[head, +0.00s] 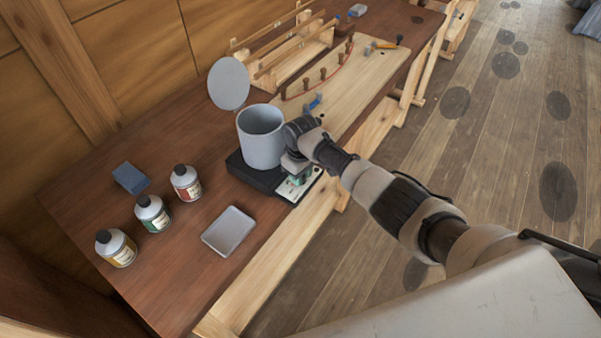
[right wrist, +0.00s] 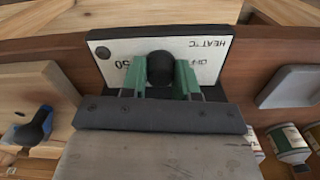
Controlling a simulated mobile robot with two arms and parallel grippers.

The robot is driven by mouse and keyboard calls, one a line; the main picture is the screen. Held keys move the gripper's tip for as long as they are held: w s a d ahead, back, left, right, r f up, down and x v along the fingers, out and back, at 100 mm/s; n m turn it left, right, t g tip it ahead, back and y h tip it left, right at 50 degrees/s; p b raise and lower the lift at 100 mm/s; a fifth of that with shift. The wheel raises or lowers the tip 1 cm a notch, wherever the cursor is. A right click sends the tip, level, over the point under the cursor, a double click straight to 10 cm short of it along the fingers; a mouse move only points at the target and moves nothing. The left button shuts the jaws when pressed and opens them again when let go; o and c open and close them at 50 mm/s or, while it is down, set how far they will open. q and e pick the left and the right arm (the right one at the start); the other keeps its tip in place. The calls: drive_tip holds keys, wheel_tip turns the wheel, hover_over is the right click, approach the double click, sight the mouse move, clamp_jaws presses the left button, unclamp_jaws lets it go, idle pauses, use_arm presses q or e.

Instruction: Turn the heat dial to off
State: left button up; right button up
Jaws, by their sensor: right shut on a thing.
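The heat dial (right wrist: 160,70) is a round black knob on a white panel (right wrist: 105,50) marked "HEAT °C", "50" and "OFF", upside down in the right wrist view. My right gripper (right wrist: 160,82) has its green fingers on either side of the dial, shut on it. I cannot tell exactly where the dial points. In the head view, the right gripper (head: 292,183) reaches down to the panel on the front of a black heater base (head: 250,172), and the dial is hidden there. A grey pot (head: 262,140) stands on the base. My left gripper is not in view.
Several bottles (head: 152,214), a blue block (head: 130,178) and a metal tray (head: 229,231) stand left on the brown bench (head: 180,290). A round grey lid (head: 229,84) stands tilted behind the pot. A pale board (head: 345,85) with pegs lies beyond.

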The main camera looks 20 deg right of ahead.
drive_tip(key=shift+r+n, duration=0.1)
drive_tip(key=shift+n, duration=2.2)
drive_tip(key=o, duration=0.6)
drive_tip(key=shift+o, duration=0.2)
wheel_tip(320, 180, up, 11)
drive_tip(key=b, duration=0.1)
